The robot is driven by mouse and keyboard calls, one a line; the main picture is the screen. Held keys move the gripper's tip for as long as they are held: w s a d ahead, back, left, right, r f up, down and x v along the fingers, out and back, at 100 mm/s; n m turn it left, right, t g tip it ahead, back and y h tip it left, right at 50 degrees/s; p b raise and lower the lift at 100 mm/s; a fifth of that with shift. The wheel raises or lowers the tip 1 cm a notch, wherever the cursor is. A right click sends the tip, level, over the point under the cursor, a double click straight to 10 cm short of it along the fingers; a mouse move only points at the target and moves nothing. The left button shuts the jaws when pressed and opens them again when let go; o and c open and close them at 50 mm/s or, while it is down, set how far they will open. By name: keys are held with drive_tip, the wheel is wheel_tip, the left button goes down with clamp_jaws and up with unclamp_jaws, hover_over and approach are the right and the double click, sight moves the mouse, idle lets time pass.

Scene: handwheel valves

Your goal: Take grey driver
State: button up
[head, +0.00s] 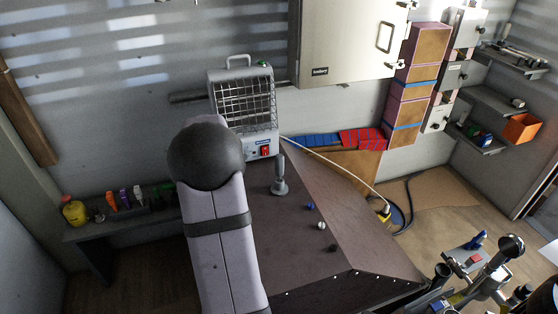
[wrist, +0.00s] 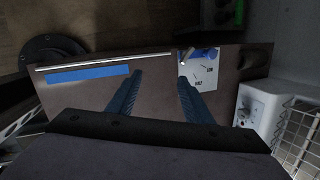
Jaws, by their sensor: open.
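My gripper (wrist: 160,76) is open in the wrist view, its two dark blue fingers apart with nothing seen between them. In the head view it is not seen. A small pale grey upright tool (head: 138,195) stands in a row of coloured tools on the low shelf at left; it may be the grey driver, but it is too small to be sure. A grey upright piece with a round foot (head: 280,177) stands on the dark brown table (head: 300,240); I cannot tell what it is.
A wire-fronted heater (head: 243,105) stands at the back of the table; it also shows in the wrist view (wrist: 262,115). A yellow bottle (head: 74,212) is at the shelf's left end. Small balls (head: 321,226) lie on the table. Stacked boxes (head: 412,85) stand behind at right.

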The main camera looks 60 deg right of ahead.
drive_tip(key=s+d+r+m+h+p, duration=0.15)
drive_tip(key=s+d+m, duration=0.35)
drive_tip(key=d+m, duration=0.5)
drive_tip(key=m+h+p, duration=0.1)
drive_tip(key=m+h, duration=0.1)
drive_tip(key=m, duration=0.4)
approach(279, 164)
drive_tip(key=shift+t+y, duration=0.25)
drive_tip(key=shift+t, duration=0.15)
drive_tip(key=d+f, duration=0.2)
drive_tip(key=f, duration=0.2)
drive_tip(key=shift+d+f, duration=0.2)
drive_tip(key=shift+d, duration=0.2)
drive_tip(key=shift+w+d+r, duration=0.1)
drive_tip(key=shift+w+r, duration=0.2)
drive_tip(key=shift+w, duration=0.1)
drive_tip(key=shift+p+x, duration=1.1)
drive_tip(key=shift+x, duration=2.55)
clamp_jaws()
